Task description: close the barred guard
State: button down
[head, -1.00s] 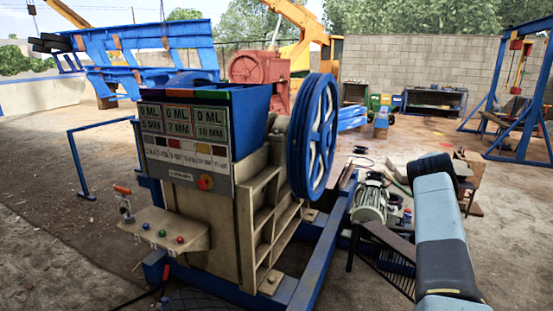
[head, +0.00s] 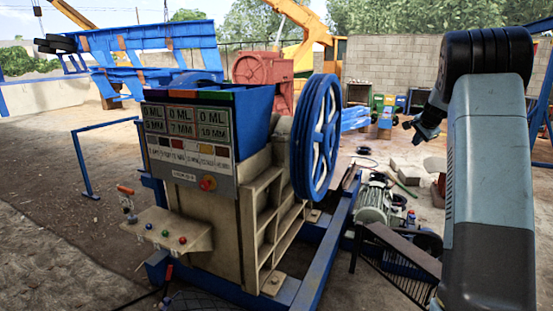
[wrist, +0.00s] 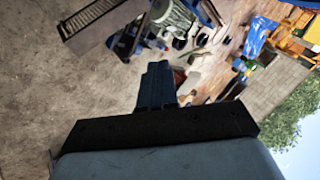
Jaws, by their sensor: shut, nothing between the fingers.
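The barred guard (head: 402,258) is a dark frame with parallel bars. It slants down to the right on the near side of the motor, low between the blue base frame and my arm. In the wrist view the barred guard (wrist: 98,20) lies at the top left, turned on its side. My gripper (head: 409,125) is raised well above the guard and apart from it, just left of my arm. In the wrist view my gripper (wrist: 158,68) is shut and empty, with its dark fingers together. My forearm hides the ground right of the guard.
The crusher body (head: 205,218) stands left of centre with a blue flywheel (head: 316,140) on its right. A grey motor (head: 375,203) sits behind the guard. The blue base rail (head: 318,268) runs along the guard's left. Small objects lie on the ground behind the motor.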

jog(key=s+a+r+n+g+y, duration=0.1)
jog(key=s+a+r+n, duration=0.35)
jog(key=s+a, duration=0.8)
jog(key=s+a+r+n+y, duration=0.1)
jog(key=s+a+r+n, duration=0.2)
jog(key=s+a+r, duration=0.85)
jog(key=s+a+f+n, duration=0.2)
jog(key=s+f, duration=0.2)
jog(key=s, duration=0.6)
jog(key=s+a+f+n, duration=0.2)
jog(key=s+f, duration=0.3)
jog(key=s, duration=0.5)
jog(key=s+a+f+n+g, duration=0.1)
jog(key=s+a+f+n, duration=0.1)
jog(key=s, duration=0.8)
notch_tip(320, 180, down, 2)
jog(key=shift+a+f+n+h, duration=0.15)
jog(key=shift+a+n+h, duration=0.05)
jog(key=shift+n+h, duration=0.25)
jog(key=shift+s, duration=0.15)
